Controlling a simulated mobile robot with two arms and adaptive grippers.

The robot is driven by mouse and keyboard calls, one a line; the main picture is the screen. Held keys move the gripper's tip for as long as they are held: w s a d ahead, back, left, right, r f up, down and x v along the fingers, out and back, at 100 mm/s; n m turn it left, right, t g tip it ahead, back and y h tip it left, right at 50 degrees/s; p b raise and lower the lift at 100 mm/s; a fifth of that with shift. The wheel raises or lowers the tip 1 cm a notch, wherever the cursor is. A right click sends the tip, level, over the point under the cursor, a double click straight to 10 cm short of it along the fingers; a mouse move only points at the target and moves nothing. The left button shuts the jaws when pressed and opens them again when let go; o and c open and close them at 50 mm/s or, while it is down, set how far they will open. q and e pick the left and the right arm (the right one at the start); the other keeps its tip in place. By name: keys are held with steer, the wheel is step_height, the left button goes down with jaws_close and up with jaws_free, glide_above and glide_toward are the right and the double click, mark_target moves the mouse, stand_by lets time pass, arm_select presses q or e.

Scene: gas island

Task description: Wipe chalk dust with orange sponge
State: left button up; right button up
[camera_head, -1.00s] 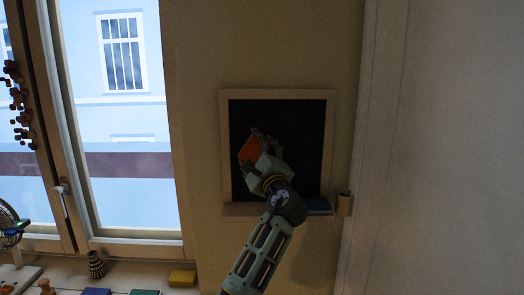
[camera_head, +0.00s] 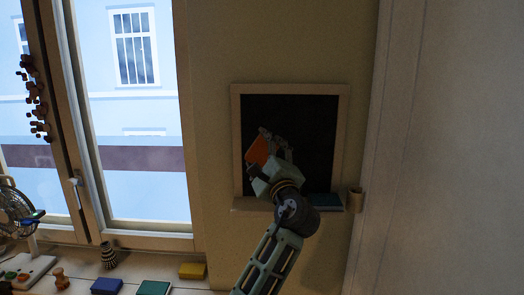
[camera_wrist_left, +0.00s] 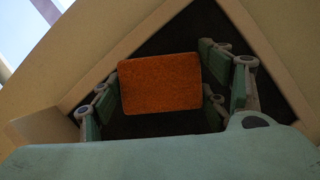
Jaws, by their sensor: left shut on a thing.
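The orange sponge (camera_head: 258,150) is held in front of the left part of a small dark chalkboard (camera_head: 312,125) with a pale wooden frame on the wall. My left gripper (camera_head: 272,146) is shut on the sponge. The sponge also shows in the left wrist view (camera_wrist_left: 160,83), between the fingers of the left gripper (camera_wrist_left: 165,95), with the dark board behind it. I cannot tell whether the sponge touches the board. No chalk dust can be made out on the dark surface. My right gripper is not in view.
A ledge (camera_head: 245,204) under the board bears a blue item (camera_head: 327,201), with a small cup-like holder (camera_head: 355,199) at its right. A window stands at left. On the sill are a striped vase (camera_head: 108,256), a yellow block (camera_head: 192,270), a green one (camera_head: 154,288) and a fan (camera_head: 14,212).

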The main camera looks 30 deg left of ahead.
arm_select(q)
steer(key=shift+s+d, duration=0.1)
steer(key=shift+s, duration=0.15)
steer(key=shift+s+d, duration=0.45)
steer(key=shift+s, duration=0.25)
steer(key=shift+s+d, duration=0.4)
steer(key=shift+s, duration=0.25)
